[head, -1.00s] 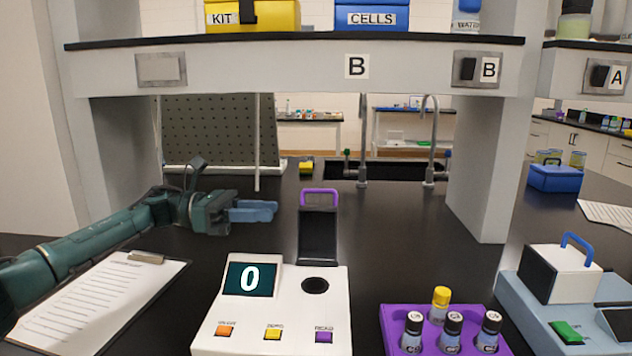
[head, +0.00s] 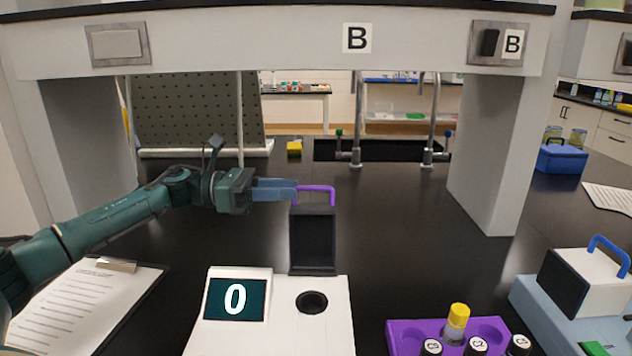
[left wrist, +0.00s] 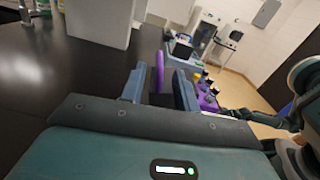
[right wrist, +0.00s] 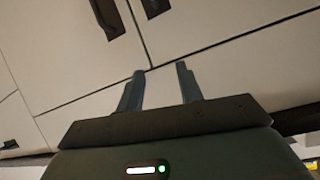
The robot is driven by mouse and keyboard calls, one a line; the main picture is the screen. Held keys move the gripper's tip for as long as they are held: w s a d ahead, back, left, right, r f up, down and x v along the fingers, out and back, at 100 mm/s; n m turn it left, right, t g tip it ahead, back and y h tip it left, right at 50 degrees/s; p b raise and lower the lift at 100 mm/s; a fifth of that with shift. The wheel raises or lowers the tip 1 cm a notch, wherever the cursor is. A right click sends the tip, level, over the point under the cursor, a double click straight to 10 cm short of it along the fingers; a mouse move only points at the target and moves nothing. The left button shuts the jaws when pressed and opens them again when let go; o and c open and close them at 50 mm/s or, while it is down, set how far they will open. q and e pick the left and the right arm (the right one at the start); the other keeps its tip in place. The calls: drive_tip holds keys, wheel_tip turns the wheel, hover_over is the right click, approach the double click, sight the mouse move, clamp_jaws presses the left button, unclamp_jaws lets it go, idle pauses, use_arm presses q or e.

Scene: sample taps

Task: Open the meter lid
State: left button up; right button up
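The white meter (head: 270,338) stands on the black bench, its screen (head: 236,299) reading 0. Its black lid (head: 312,240) stands upright behind the round well (head: 312,302), which is uncovered. A purple handle (head: 318,188) tops the lid. My left gripper (head: 296,190) is level with the handle, its blue fingertips at the handle's left side. In the left wrist view, the left gripper (left wrist: 158,88) is open, with the purple handle (left wrist: 160,70) showing between its fingers; I cannot tell whether they touch it. My right gripper (right wrist: 160,85) is open and empty, facing pale cabinet fronts.
A purple rack (head: 400,330) with vials stands right of the meter. A light-blue device with a blue-handled lid (head: 585,275) is at the far right. A clipboard (head: 85,300) lies under my left arm.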

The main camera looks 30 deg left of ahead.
sight(301, 188)
use_arm(q)
drive_tip(key=p+x, duration=0.1)
drive_tip(key=x, duration=0.5)
drive_tip(key=shift+w+d, duration=0.1)
drive_tip(key=shift+d, duration=0.05)
clamp_jaws()
idle(0.4)
